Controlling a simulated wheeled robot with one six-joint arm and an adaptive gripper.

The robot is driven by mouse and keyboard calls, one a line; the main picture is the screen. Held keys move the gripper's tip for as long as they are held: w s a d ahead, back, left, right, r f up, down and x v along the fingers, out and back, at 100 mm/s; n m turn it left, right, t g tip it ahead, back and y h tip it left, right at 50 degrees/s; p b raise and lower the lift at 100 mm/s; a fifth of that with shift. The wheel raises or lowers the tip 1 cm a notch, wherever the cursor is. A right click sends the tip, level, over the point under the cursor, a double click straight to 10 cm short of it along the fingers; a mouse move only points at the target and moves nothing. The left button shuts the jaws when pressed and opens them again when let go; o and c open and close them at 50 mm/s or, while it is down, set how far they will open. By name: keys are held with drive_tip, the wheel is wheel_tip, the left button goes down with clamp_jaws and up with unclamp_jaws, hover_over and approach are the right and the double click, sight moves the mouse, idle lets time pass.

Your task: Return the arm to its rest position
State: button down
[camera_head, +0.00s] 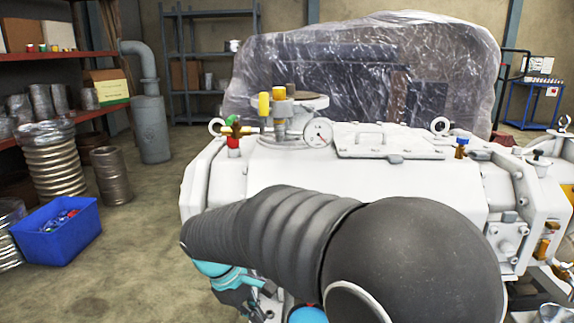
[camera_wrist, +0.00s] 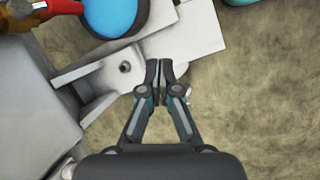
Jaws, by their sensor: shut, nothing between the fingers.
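My gripper (camera_wrist: 160,75) shows in the wrist view with its two fingertips together and nothing between them. It points over the concrete floor, beside grey-white metal parts of the machine. In the head view my dark ribbed arm (camera_head: 290,235) crosses low in front of the white screw vacuum machine (camera_head: 300,185). The gripper itself cannot be made out clearly there, as the arm covers that area.
A blue bin (camera_head: 55,238) stands on the floor at the left, near metal hose coils (camera_head: 52,165) and red shelves (camera_head: 60,55). A plastic-wrapped machine (camera_head: 370,70) stands behind the white one. A blue cart (camera_head: 533,100) is at the far right. Floor between bin and machine is clear.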

drive_tip(key=s+d+r+m+t+y, duration=0.2)
drive_tip(key=s+d+r+m, duration=0.2)
drive_tip(key=d, duration=0.7)
drive_tip(key=s+d+r+m+t+y, duration=0.2)
drive_tip(key=s+d+r+m+t, duration=0.1)
drive_tip(key=s+d+m, duration=0.5)
drive_tip(key=s+d+r, duration=0.1)
drive_tip(key=s+d, duration=0.2)
drive_tip(key=shift+s+d+m, duration=0.15)
drive_tip(key=shift+d+m, duration=0.05)
drive_tip(key=shift+m, duration=0.2)
